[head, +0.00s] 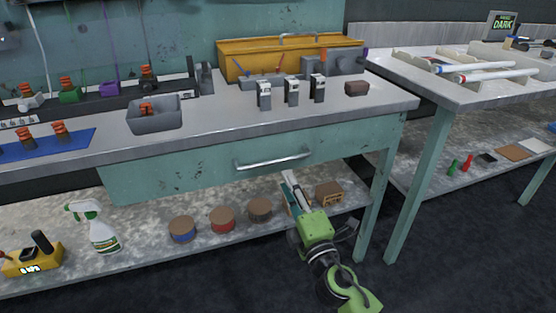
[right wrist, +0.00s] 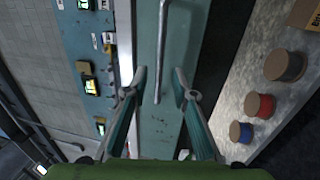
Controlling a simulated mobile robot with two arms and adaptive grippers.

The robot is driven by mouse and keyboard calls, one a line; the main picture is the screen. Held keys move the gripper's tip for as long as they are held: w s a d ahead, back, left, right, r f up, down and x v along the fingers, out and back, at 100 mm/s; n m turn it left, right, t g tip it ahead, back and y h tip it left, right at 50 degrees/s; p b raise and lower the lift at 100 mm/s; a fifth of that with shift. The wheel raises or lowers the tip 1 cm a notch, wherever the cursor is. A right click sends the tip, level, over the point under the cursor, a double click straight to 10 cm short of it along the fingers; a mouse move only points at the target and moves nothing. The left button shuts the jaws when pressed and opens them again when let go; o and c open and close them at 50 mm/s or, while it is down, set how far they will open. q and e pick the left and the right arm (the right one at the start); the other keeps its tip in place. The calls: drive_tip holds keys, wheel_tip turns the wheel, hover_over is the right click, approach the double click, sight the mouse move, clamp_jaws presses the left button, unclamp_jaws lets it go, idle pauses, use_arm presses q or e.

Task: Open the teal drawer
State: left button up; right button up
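The teal drawer (head: 205,166) is under the grey worktop and looks shut, its front in line with the bench. Its metal bar handle (head: 274,160) runs across the front. My right gripper (head: 289,176) points up at the drawer from below, with its tips just under the right half of the handle. In the right wrist view the right gripper (right wrist: 161,84) is open and empty. The handle (right wrist: 162,45) shows between its two fingers there, seemingly beyond the tips. I cannot tell the exact gap. My left gripper is not in view.
The lower shelf (head: 150,222) holds several spools, a spray bottle (head: 97,226) and a small brown crate (head: 329,192) near my right gripper. A teal table leg (head: 376,195) stands to its right. A grey bin (head: 155,114) and small devices stand on the worktop.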

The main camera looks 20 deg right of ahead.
sight(277, 162)
drive_tip(key=w, duration=0.3)
drive_tip(key=w+r, duration=0.1)
drive_tip(key=w, duration=0.4)
drive_tip(key=shift+w+a+r, duration=0.15)
drive_tip(key=shift+w+r, duration=0.15)
drive_tip(key=shift+w, duration=0.05)
clamp_jaws()
